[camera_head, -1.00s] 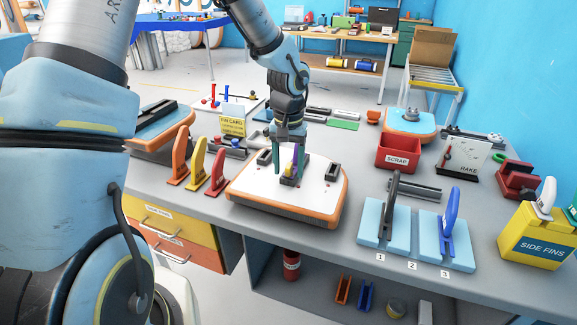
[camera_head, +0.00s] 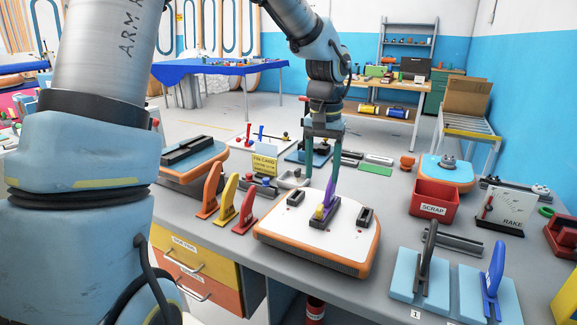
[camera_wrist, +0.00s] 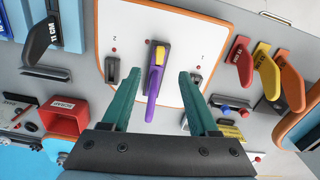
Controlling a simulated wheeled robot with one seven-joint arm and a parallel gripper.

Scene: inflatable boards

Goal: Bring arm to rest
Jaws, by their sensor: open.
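My gripper (camera_head: 323,168) is open and empty above the white board with orange edges (camera_head: 290,224). Its two green fingers are spread and also show in the wrist view (camera_wrist: 159,84). Below it, a purple fin (camera_head: 329,194) with a yellow part (camera_head: 319,212) at its base stands upright in the board's middle dark slot. In the wrist view the purple fin (camera_wrist: 152,95) lies between the fingers in the picture, apart from both. Smaller dark fittings sit either side, such as the right one (camera_head: 366,217).
Orange, yellow and red fins (camera_head: 228,202) stand left of the board. A red SCRAP bin (camera_head: 435,197), a rake stand (camera_head: 502,209) and light blue pads (camera_head: 421,275) with fins are to the right. A yellow card (camera_head: 264,163) stands behind.

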